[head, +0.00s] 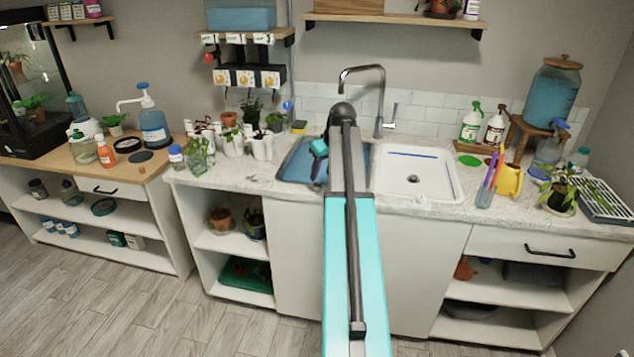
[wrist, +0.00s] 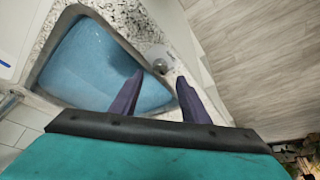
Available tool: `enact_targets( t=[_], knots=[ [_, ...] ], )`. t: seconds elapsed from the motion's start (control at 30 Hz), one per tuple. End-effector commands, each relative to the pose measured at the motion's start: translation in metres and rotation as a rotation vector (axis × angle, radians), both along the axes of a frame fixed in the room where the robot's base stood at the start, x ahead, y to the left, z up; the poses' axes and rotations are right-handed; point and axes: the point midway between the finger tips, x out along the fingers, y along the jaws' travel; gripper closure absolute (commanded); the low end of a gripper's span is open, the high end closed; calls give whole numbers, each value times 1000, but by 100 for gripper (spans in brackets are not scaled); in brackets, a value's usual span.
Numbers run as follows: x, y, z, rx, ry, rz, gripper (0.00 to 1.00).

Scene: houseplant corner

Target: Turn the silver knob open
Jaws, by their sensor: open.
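The silver knob (wrist: 160,62) shows in the wrist view as a small round metal piece on the speckled counter, beside the blue basin's edge. I cannot make it out in the head view. My gripper (wrist: 160,77) is open, its two dark purple fingers pointing toward the knob. The knob appears just beyond the gap between the fingertips; no contact is visible. In the head view my gripper (head: 316,172) hangs over the left basin (head: 296,162), which looks filled with blue; my arm hides part of that basin. The basin also fills much of the wrist view (wrist: 95,65).
A tall faucet (head: 381,95) stands behind the basins. A white basin (head: 440,180) lies to the right. Potted plants (head: 232,143) crowd the counter at left. A glass with pens (head: 487,190) and a yellow watering can (head: 510,180) stand at right. The floor in front is clear.

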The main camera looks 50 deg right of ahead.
Motion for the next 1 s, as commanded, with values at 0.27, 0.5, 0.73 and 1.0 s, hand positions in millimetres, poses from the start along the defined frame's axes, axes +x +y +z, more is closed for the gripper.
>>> enact_targets(
  t=[0.27, 0.5, 0.73, 1.0],
  knots=[
    [13, -3, -31, 0, 1, 0, 58],
    [20, -5, -49, 0, 0, 0, 58],
    [22, -5, -55, 0, 0, 0, 58],
    [22, -5, -55, 0, 0, 0, 68]
  ],
)
